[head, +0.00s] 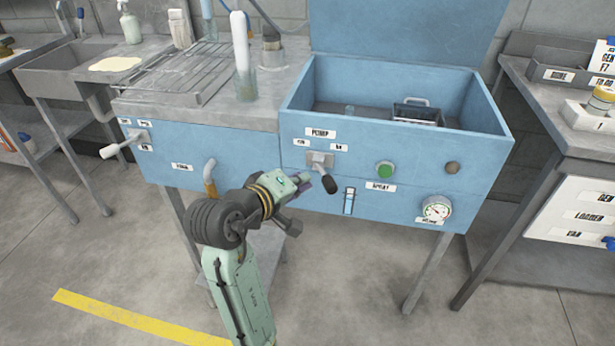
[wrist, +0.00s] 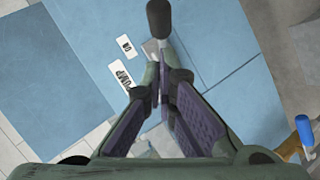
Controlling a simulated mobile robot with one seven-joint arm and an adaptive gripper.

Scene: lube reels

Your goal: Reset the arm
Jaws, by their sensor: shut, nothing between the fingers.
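My arm rises from the bottom of the head view and reaches toward the front of a blue washing cabinet (head: 235,158). My gripper (head: 308,181) is in front of the panel, close to the black-knobbed pump lever (head: 329,184). In the wrist view the fingertips of my gripper (wrist: 160,82) are together with nothing between them. The pump lever's black knob (wrist: 159,18) shows just beyond the fingertips. I cannot tell whether they touch. The lever's metal base is partly hidden by the fingers in the wrist view.
A green button (head: 385,169) and a gauge (head: 437,208) sit to the right on the panel. A bench with drawers (head: 580,200) stands at the right. The floor in front is clear.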

